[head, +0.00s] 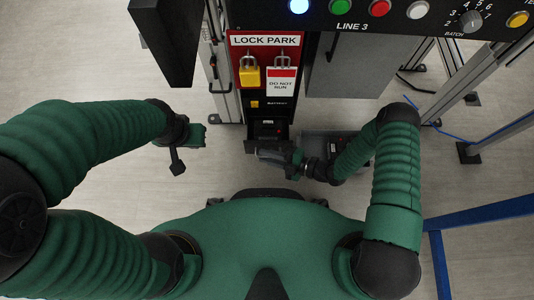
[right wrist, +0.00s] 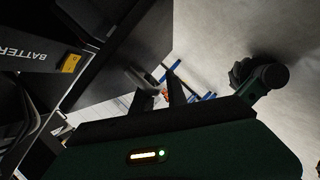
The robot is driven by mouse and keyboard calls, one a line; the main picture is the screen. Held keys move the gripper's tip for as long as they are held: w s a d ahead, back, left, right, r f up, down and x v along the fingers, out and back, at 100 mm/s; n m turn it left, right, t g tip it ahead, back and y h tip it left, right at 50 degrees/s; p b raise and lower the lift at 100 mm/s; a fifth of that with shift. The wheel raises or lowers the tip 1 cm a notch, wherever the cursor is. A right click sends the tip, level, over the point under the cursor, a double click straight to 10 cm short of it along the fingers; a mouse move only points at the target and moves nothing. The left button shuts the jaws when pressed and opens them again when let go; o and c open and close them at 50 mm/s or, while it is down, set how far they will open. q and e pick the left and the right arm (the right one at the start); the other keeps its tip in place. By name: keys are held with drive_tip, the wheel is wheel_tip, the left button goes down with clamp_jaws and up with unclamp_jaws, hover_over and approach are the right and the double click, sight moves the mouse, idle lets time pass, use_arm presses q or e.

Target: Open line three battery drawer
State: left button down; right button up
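The black cabinet with the BATTERY label (head: 279,104) stands below the red LOCK PARK board in the head view. Beneath the label is a dark drawer bay (head: 267,128) with a battery-like block in it. How far the drawer is out is unclear. My right gripper (head: 268,153) is just in front of the bay; whether it touches is unclear.
The LOCK PARK board (head: 236,55) carries a yellow padlock (head: 250,76) and a DO NOT RUN tag (head: 281,82). The LINE 3 panel (head: 410,27) is above. A grey tray (head: 313,136) sits right of the bay, beside my right forearm. Floor is clear at left.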

drive_tip(key=shift+r, duration=0.15)
drive_tip(key=shift+s+d+r+p, duration=0.1)
drive_tip(key=shift+d+r+p, duration=0.1)
drive_tip(key=shift+d+p, duration=0.15)
drive_tip(key=p+v, duration=0.6)
drive_tip(key=v, duration=1)
drive_tip(key=shift+f, duration=0.3)
